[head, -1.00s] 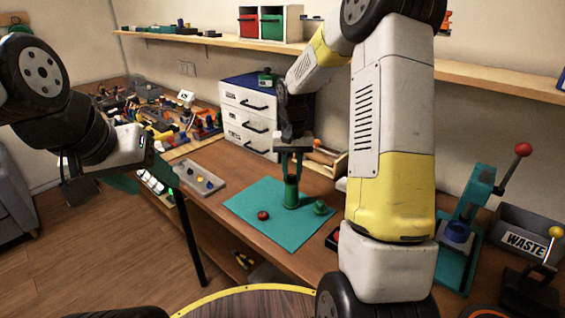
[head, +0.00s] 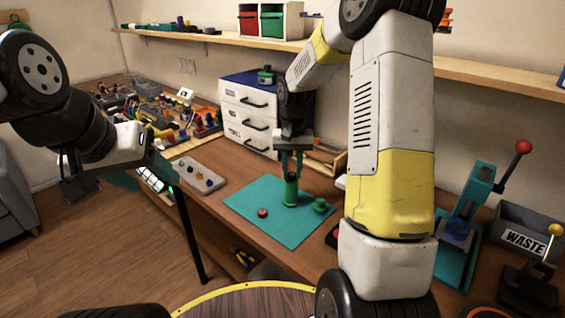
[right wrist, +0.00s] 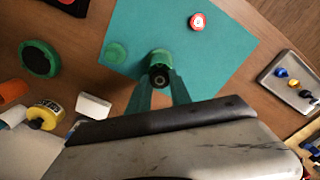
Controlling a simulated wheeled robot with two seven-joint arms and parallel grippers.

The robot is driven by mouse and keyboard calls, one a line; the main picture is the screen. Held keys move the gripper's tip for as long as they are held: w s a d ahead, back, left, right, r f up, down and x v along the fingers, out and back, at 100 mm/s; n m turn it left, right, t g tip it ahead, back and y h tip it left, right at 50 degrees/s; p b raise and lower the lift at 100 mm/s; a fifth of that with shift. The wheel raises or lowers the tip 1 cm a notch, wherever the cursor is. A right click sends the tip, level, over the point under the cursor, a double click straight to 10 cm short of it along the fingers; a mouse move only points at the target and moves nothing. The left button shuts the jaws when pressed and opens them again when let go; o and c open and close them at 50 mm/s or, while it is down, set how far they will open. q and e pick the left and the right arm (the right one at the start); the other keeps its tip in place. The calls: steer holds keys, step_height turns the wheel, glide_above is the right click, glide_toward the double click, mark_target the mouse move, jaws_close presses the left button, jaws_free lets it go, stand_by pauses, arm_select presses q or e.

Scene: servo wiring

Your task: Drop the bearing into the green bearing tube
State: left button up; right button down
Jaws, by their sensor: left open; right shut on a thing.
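The green bearing tube (head: 290,192) stands upright on the teal mat; it also shows in the right wrist view (right wrist: 160,56). My right gripper (head: 291,171) points down at the tube's top, with one teal finger on each side. In the right wrist view, a dark round piece that looks like the bearing (right wrist: 159,77) sits between the fingertips at the tube's mouth. My right gripper looks shut on it; I cannot tell how far it is inside the tube. My left gripper (head: 150,177) is open and empty, off the table's left edge.
A red piece with a pale top (head: 262,212) and a low green piece (head: 320,206) lie on the teal mat (head: 285,232) beside the tube. A grey tray (head: 202,179) with small parts lies to the left. Drawers (head: 247,115) stand behind.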

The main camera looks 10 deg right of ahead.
steer(key=shift+f, duration=0.1)
stand_by(0.3)
steer(key=c, duration=1.1)
jaws_free()
steer(key=o, duration=0.5)
steer(key=shift+r, duration=3.5)
steer(key=shift+r, duration=0.1)
